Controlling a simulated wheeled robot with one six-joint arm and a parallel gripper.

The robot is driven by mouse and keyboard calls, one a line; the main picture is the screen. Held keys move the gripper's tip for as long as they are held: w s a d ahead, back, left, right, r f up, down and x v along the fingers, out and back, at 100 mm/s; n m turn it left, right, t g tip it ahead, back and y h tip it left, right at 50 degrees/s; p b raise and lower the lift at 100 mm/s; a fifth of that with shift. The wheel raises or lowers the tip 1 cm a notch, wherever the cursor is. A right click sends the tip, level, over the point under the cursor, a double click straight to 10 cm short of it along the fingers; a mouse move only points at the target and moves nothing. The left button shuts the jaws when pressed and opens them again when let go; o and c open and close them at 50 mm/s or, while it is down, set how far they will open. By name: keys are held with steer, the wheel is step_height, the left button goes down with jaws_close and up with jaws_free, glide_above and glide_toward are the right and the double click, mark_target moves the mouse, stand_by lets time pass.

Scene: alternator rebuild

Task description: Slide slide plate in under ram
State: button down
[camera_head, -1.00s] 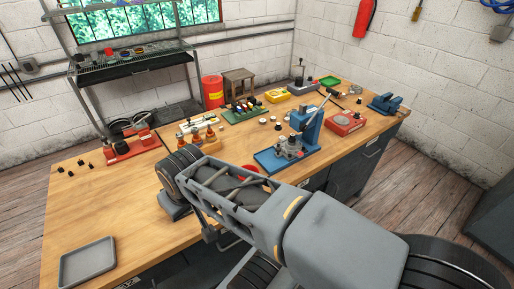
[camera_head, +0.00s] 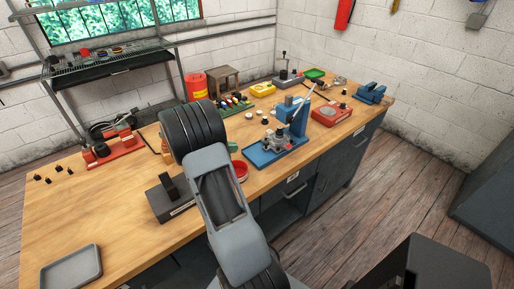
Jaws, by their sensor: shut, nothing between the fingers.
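The blue press (camera_head: 297,118) stands on the right half of the bench, with a pale lever slanting up from its top. A blue tray-like plate (camera_head: 255,157), which looks like the slide plate, lies at the front left of the press. A grey metal part (camera_head: 274,141) sits on it. The plate appears to stick out to the front left of the press column. The ram is too small to make out, so I cannot tell how far the plate is under it. My arm crosses the middle of the view, left of the plate; my gripper does not show.
A dark block fixture (camera_head: 168,200) and a red round dish (camera_head: 240,170) lie close to my arm. A red device (camera_head: 331,114) and a blue vise (camera_head: 370,94) stand right of the press. A grey tray (camera_head: 72,268) lies front left. The left bench top is mostly clear.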

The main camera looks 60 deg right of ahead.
mark_target(258, 152)
steer(key=shift+n+h, duration=0.3)
steer(key=shift+n, duration=0.2)
steer(key=x, duration=0.4)
steer(key=p+x, duration=0.1)
steer(key=x, duration=0.2)
steer(key=w+x, duration=0.1)
steer(key=x, duration=0.3)
steer(key=shift+s+d+f+p, duration=0.2)
steer(key=shift+d+f+p, duration=0.15)
steer(key=shift+d, duration=0.1)
steer(key=shift+d, duration=0.1)
